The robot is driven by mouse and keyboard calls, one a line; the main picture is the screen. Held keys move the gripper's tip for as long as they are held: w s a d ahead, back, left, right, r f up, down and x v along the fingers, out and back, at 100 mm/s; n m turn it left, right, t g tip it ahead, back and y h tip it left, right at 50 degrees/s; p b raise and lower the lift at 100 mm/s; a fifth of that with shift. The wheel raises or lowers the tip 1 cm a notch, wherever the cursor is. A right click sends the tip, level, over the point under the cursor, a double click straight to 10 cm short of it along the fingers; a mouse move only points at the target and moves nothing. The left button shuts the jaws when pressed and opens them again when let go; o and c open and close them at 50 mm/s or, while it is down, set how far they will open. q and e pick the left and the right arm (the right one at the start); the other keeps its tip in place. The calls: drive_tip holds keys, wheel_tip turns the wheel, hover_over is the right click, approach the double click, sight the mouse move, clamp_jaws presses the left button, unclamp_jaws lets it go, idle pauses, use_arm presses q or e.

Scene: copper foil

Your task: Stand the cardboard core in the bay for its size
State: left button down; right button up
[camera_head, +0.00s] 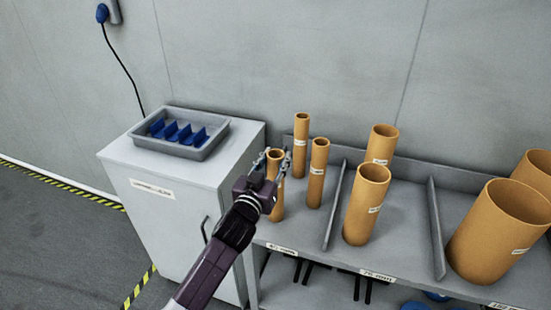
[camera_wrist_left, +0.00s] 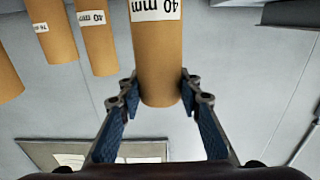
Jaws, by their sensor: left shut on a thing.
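A slim brown cardboard core (camera_head: 277,200) is upright at the front of the left bay (camera_head: 300,222). My left gripper (camera_head: 273,163) is shut on it, one finger on each side near its upper end. In the left wrist view the core (camera_wrist_left: 158,60) sits between the two blue-padded fingers (camera_wrist_left: 158,88), and its label reads 40 mm. The bay's front label (camera_head: 282,249) seems to read 40 mm. I cannot tell whether the core's foot touches the shelf. My right gripper is not in view.
Two slim cores (camera_head: 301,143) (camera_head: 317,178) stand behind and right of the held one. A divider (camera_head: 336,205) separates them from mid-size cores (camera_head: 366,205); another divider (camera_head: 436,230) precedes wide cores (camera_head: 495,240). A grey tray (camera_head: 215,142) tops a cabinet (camera_head: 165,210) at left.

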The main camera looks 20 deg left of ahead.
use_arm(q)
drive_tip(key=shift+f, duration=0.15)
drive_tip(key=c, duration=1.4)
unclamp_jaws()
drive_tip(key=shift+r, duration=0.25)
drive_tip(key=shift+s+f, duration=0.15)
drive_tip(key=shift+s, duration=0.15)
drive_tip(key=s+b, duration=0.2)
drive_tip(key=s, duration=0.9)
drive_tip(key=shift+s+a, duration=0.2)
drive_tip(key=shift+s, duration=0.05)
